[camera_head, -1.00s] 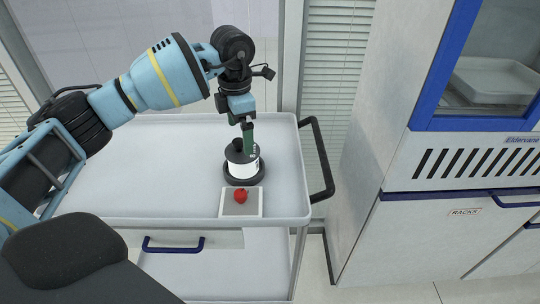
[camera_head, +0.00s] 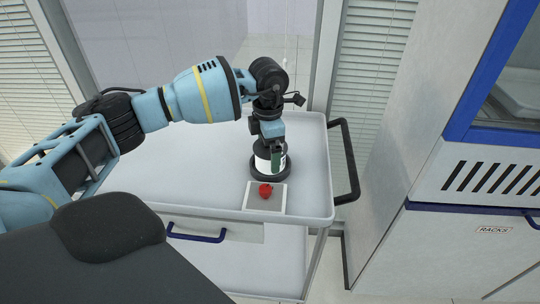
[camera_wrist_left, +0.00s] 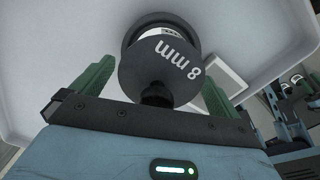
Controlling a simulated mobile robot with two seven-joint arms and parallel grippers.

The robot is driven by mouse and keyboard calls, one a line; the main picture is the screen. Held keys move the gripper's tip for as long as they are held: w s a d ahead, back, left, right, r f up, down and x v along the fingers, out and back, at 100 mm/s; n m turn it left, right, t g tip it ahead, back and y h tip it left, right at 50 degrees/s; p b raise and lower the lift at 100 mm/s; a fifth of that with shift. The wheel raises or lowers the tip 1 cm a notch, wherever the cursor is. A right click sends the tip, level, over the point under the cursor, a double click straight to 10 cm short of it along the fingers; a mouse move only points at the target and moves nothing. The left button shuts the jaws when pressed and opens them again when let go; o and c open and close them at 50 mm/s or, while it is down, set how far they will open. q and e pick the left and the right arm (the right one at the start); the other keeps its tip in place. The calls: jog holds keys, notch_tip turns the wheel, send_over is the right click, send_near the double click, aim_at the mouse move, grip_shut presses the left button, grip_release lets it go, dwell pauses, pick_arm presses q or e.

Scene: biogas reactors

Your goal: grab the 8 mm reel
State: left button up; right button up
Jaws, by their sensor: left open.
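The 8 mm reel (camera_head: 263,166) stands upright on the white cart top, black with a white band around its middle and a wide black base. In the left wrist view its black top face (camera_wrist_left: 165,62) reads "8 mm", with a black knob on the side near my palm. My left gripper (camera_head: 275,148) points down over the reel and hides part of it in the head view. In the left wrist view my left gripper (camera_wrist_left: 156,76) is open, with green fingers on either side of the reel's knob end; I see no clear contact. My right gripper is not in view.
A pale square pad (camera_head: 250,197) with a red object (camera_head: 265,190) lies in front of the reel. The cart top (camera_head: 215,175) is clear to the left. The cart's black handle (camera_head: 346,165) is at right, beside a white cabinet (camera_head: 440,120).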

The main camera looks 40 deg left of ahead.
pick_arm(q)
jog(key=shift+f, duration=0.35)
jog(key=c, duration=1)
jog(key=shift+r, duration=0.2)
jog(key=shift+c, duration=0.3)
jog(key=shift+r, duration=0.5)
notch_tip(320, 180, up, 2)
jog(key=shift+r, duration=0.25)
jog(key=s+d+r, duration=0.1)
jog(key=s+d, duration=0.7)
jog(key=s, duration=0.5)
jog(key=shift+s+d+b, duration=0.2)
jog(key=shift+s+b, duration=0.1)
jog(key=shift+b, duration=0.05)
jog(key=shift+r, duration=0.1)
